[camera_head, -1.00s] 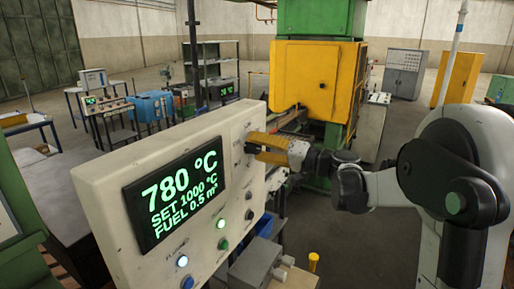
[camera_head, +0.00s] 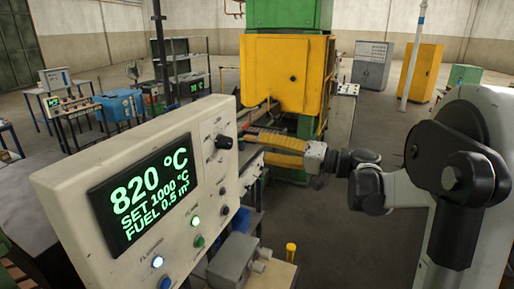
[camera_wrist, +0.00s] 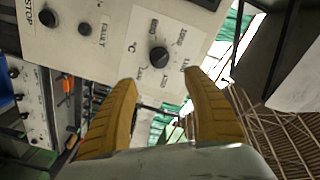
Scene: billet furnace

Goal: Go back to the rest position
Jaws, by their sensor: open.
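My gripper (camera_head: 262,145) has yellow fingers and is just right of the control panel (camera_head: 60,185), near its upper right corner. In the wrist view my gripper (camera_wrist: 160,95) is open, with its two fingers apart and nothing between them. A black rotary knob (camera_wrist: 158,57) on the panel shows beyond the fingertips; it also shows in the head view (camera_head: 223,141). The fingers look clear of the knob. The panel display (camera_head: 140,195) reads 820 °C, SET 1000 °C, FUEL 0.5 m³.
A yellow furnace box (camera_head: 288,75) on a green frame stands behind my gripper. A grey box with knobs (camera_head: 232,262) and a yellow button post (camera_head: 291,252) are below the panel. Open floor (camera_head: 350,245) lies to the right, with cabinets (camera_head: 371,65) at the back.

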